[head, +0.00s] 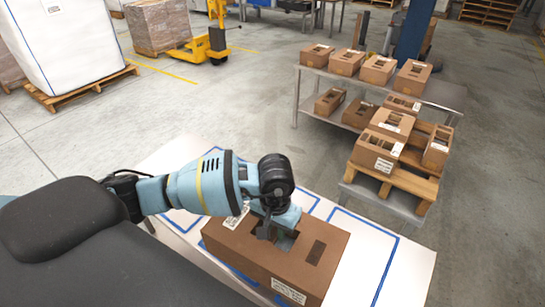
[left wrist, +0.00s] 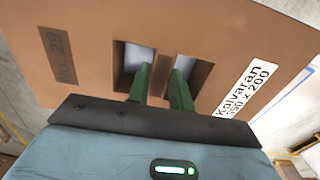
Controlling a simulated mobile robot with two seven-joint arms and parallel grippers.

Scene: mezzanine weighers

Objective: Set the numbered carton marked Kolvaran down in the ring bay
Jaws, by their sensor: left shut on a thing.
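The brown carton (head: 262,266) is under my left gripper (head: 281,238) at the near side of the white table (head: 410,268). In the left wrist view the carton (left wrist: 92,28) bears a white label (left wrist: 243,88) reading "Kolvaran 350 x 200" and a dark patch reading "No. 29". My left gripper (left wrist: 160,82) is shut on the strip between the carton's two top slots. Blue outlines mark bays on the table; the carton covers part of them. I cannot make out a ring mark, or whether the carton touches the table. My right gripper is not in view.
Several similar cartons (head: 377,69) stand on a grey metal bench (head: 445,93) and a wooden pallet (head: 414,182) at the right. The blue-outlined area (head: 358,257) right of the held carton is bare. A yellow pallet truck (head: 205,46) stands far back.

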